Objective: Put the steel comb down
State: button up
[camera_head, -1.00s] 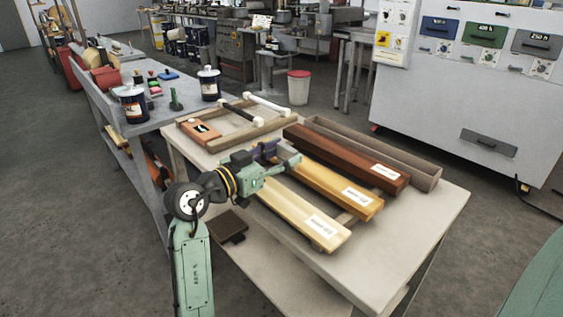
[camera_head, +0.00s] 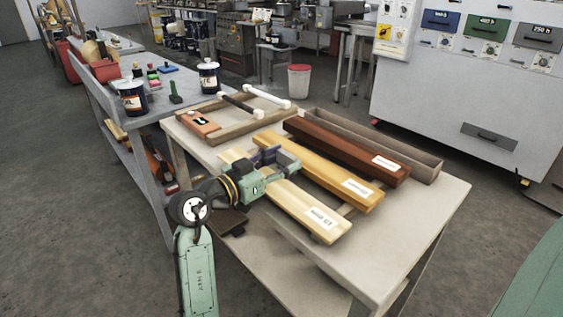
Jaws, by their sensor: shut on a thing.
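My gripper (camera_head: 277,161) is over the near left part of the pale table (camera_head: 385,262), above or beside the upper ends of the pale and yellow boards. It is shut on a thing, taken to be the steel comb. The comb is too small and too hidden by the fingers to make out its shape or teeth. I cannot tell whether it touches a board or the table.
A pale board (camera_head: 290,205), a yellow board (camera_head: 325,172) and a dark red board (camera_head: 345,150) lie side by side, with labels. Beyond are a long grey trough (camera_head: 420,160) and a wooden frame (camera_head: 245,128). The table's near right part is clear.

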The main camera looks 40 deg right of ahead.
jog(key=o, duration=1.2)
jog(key=shift+r+p, duration=0.35)
jog(key=shift+p, duration=0.15)
jog(key=a+b, duration=0.1)
jog(key=a, duration=0.3)
jog(key=a+b, duration=0.1)
jog(key=a, duration=0.3)
jog(key=s+a+b, duration=0.1)
jog(key=a, duration=0.3)
jog(key=shift+r+b, duration=0.25)
jog(key=shift+b, duration=0.05)
